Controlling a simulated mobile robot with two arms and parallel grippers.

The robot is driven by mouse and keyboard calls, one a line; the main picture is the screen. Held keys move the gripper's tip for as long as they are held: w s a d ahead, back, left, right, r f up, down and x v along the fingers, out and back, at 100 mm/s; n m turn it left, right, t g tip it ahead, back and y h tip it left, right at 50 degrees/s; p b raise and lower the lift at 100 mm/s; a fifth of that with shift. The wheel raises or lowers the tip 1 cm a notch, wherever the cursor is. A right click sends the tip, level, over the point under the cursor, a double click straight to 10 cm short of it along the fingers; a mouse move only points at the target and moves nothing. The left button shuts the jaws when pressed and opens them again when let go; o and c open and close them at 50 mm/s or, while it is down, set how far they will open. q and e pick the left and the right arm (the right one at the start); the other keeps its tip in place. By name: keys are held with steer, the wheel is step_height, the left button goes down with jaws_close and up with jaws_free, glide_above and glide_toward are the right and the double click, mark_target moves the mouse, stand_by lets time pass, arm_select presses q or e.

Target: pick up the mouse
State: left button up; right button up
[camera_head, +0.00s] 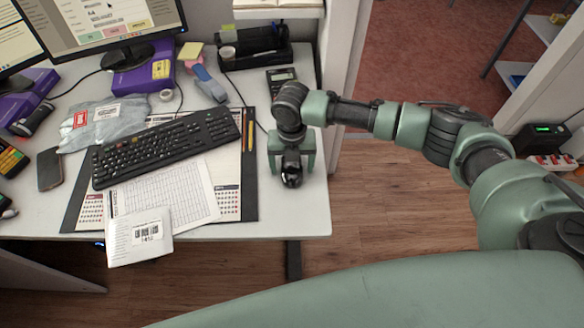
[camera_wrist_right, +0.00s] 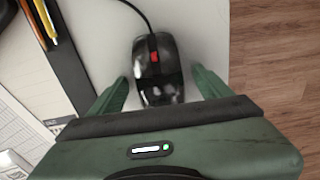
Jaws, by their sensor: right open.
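The black mouse (camera_wrist_right: 153,66) with a red wheel lies on the white desk in the right wrist view, its cable running up and away. In the head view the mouse (camera_head: 292,177) shows only partly below my right gripper. My right gripper (camera_wrist_right: 160,90) is open, with one green finger on each side of the mouse and a gap to both. In the head view the right gripper (camera_head: 292,165) points down over the desk's right end. I cannot tell how far the fingertips are above the desk. My left gripper is not in view.
A dark desk pad with a keyboard (camera_head: 165,147) and papers lies left of the mouse. A calculator (camera_head: 281,79) and a black organiser (camera_head: 252,47) stand behind it. The desk's right edge is close, with wooden floor (camera_head: 400,205) beyond.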

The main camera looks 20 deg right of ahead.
mark_target(292, 164)
steer(key=c, duration=1.3)
steer(key=shift+c, duration=0.9)
steer(key=shift+r, duration=0.15)
step_height(292, 164, up, 19)
step_height(292, 164, down, 16)
steer(key=b, duration=0.2)
steer(key=shift+f+b, duration=0.2)
steer(key=shift+b, duration=0.2)
steer(key=shift+f+b, duration=1.25)
steer(key=shift+b, duration=0.15)
